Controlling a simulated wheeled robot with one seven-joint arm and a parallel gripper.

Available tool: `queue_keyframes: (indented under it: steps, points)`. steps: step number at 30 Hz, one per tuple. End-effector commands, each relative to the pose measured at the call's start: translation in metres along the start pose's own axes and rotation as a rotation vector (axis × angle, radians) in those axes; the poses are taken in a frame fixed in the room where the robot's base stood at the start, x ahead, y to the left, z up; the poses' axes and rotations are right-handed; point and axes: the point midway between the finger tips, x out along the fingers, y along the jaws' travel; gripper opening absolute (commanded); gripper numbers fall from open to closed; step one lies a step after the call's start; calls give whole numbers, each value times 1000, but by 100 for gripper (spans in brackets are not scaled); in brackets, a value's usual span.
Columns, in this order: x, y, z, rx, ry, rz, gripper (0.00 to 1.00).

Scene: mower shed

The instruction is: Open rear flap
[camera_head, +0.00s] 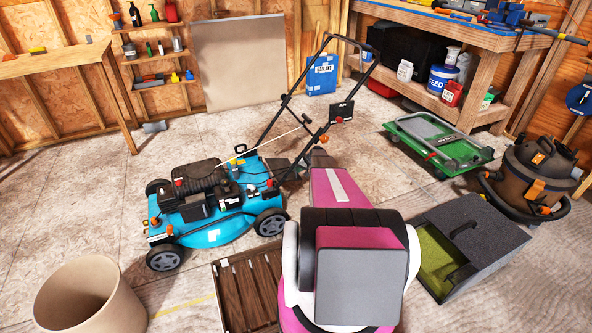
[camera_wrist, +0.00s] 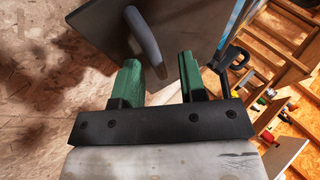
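The blue lawn mower (camera_head: 215,215) stands on the floor left of centre, its black handlebar (camera_head: 272,118) rising toward the back. In the wrist view the grey rear flap (camera_wrist: 185,30) is a flat panel close ahead, with a curved grey handle (camera_wrist: 145,40) on it. My gripper (camera_wrist: 161,72) has two green fingers that are apart, with the handle's lower end seen in the gap between them. Whether a finger touches the handle cannot be told. In the head view my pink arm hides part of the mower's rear side.
A grey grass box (camera_head: 480,245) lies at right, near a shop vacuum (camera_head: 535,170) and a green folded platform (camera_head: 438,142). A beige bin (camera_head: 90,297) and a brown slatted crate (camera_head: 245,290) are in front. Floor left of the mower is clear.

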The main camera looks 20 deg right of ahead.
Motion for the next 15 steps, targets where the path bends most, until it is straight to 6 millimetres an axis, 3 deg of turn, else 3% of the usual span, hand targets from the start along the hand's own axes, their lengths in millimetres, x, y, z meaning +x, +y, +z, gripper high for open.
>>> queue_keyframes:
  steps: [8, 15]
  points:
    - [-14, 0, 0, -1, 1, 2, 38]
    - [-58, 4, 3, 1, 1, 1, 38]
